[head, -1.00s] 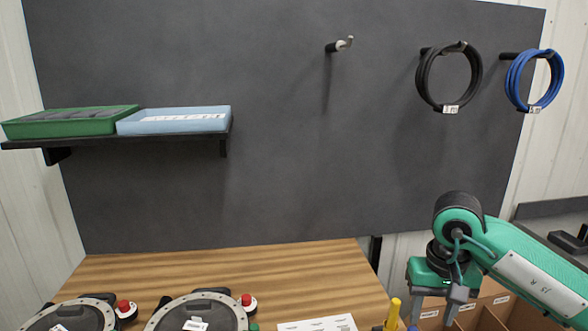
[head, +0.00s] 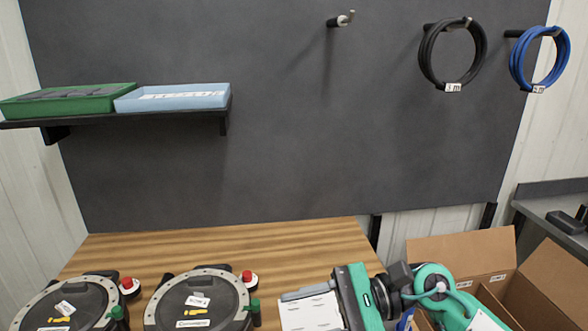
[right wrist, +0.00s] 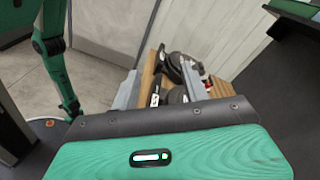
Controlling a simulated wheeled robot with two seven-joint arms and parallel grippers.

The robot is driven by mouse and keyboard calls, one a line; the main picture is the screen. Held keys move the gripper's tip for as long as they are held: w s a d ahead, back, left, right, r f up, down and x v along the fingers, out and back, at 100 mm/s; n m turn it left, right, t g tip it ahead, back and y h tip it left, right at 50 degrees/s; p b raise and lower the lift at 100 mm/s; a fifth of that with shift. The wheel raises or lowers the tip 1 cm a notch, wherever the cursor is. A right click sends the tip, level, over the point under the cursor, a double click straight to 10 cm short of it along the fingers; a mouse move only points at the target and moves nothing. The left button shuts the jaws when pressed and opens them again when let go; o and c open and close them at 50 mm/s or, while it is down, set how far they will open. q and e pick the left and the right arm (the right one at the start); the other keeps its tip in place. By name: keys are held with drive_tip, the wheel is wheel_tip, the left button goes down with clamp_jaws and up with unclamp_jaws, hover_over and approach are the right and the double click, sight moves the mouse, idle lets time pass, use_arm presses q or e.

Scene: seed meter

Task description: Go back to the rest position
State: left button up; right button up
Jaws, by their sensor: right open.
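My right gripper (head: 292,296) is low in the head view, its green body turned so a grey finger points left above a white sheet (head: 312,312). In the right wrist view its two grey fingers (right wrist: 160,88) stand apart with nothing held between them. My left gripper is not in the head view. Two round seed meters with dark lids, a left one (head: 62,312) and a right one (head: 198,302), sit on the wooden table (head: 220,250). Their lower edges are cut off by the frame.
A shelf (head: 130,118) holds a green tray (head: 65,104) and a light blue tray (head: 172,98). A black coil (head: 426,58) and a blue coil (head: 562,60) hang on the dark panel (head: 270,150). Open cardboard boxes (head: 462,262) stand at the right, close behind my right arm.

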wheel_tip(320, 180, up, 5)
drive_tip(key=w+d+m+t+y, duration=0.1)
drive_tip(key=w+m+t+y, duration=0.1)
drive_tip(key=m+t+y, duration=0.7)
drive_tip(key=w+d+f+m+t+h, duration=0.1)
drive_tip(key=w+d+m+t+h, duration=0.25)
drive_tip(key=m+t, duration=0.45)
drive_tip(key=w+d+m+t+h, duration=0.25)
drive_tip(key=m+t+h, duration=0.2)
drive_tip(key=m, duration=0.75)
drive_tip(key=d+f+m+g+h, duration=0.1)
drive_tip(key=d+f+m+h, duration=0.5)
drive_tip(key=f+m+h, duration=0.4)
drive_tip(key=d+f+m+g+h, duration=0.1)
drive_tip(key=d+f+m+h, duration=0.55)
drive_tip(key=m, duration=0.55)
drive_tip(key=s+d+f+m+g, duration=0.2)
drive_tip(key=s+f+m+g, duration=0.95)
drive_tip(key=s+f, duration=1.05)
wheel_tip(320, 180, down, 31)
drive_tip(key=s+n+g, duration=0.2)
drive_tip(key=g, duration=0.1)
drive_tip(key=s+d+f+g+h, duration=0.1)
drive_tip(key=s+d+f, duration=0.2)
drive_tip(key=s+f, duration=1.5)
drive_tip(key=shift+s, duration=0.15)
drive_tip(key=shift+d+f, duration=0.1)
